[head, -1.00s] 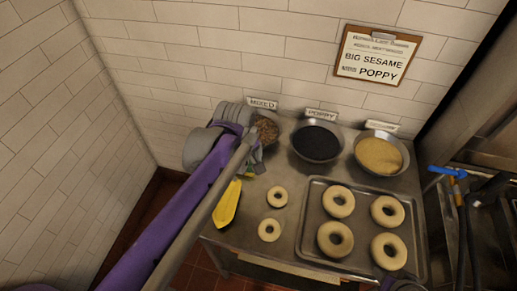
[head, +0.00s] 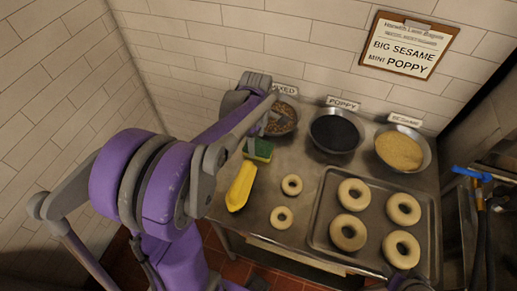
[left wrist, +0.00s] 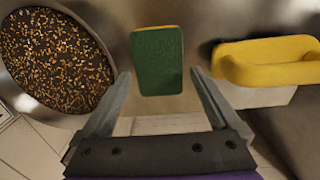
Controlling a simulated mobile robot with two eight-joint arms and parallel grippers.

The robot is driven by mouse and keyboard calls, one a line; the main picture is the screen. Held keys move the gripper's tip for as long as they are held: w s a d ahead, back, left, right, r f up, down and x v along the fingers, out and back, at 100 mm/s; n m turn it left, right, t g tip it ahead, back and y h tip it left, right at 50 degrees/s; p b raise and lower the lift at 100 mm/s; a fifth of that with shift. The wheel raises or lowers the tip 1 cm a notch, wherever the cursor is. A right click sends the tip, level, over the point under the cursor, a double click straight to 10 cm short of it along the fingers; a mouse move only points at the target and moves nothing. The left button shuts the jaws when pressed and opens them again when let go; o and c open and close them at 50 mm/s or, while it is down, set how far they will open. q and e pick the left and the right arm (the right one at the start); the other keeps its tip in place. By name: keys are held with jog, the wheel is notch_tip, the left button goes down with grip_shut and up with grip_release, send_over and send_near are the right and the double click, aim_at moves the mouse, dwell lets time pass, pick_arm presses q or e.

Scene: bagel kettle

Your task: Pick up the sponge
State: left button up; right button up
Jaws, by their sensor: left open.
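The sponge (head: 258,149), green on one face and yellow below, is on the steel table left of the bagels. In the left wrist view the sponge (left wrist: 158,50) shows its green face between the finger tips. My left gripper (left wrist: 160,78) is open, with one finger on each side of the sponge's near end. No grip on it shows. In the head view the left gripper is partly hidden by my arm, just above the sponge. My right gripper cannot be made out.
A yellow-handled tool (head: 241,187) lies close beside the sponge, and the mixed-seed bowl (head: 282,117) stands behind it. Poppy (head: 335,133) and sesame (head: 399,150) bowls stand further right. Two small bagels and a tray (head: 318,228) of larger bagels fill the table's right side.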

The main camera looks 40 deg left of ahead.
aim_at(257, 146)
pick_arm(q)
notch_tip(257, 146, down, 4)
jog(key=shift+r, duration=0.25)
jog(key=shift+c, duration=0.2)
jog(key=c, duration=1.2)
notch_tip(257, 146, up, 10)
jog(key=shift+r, duration=0.1)
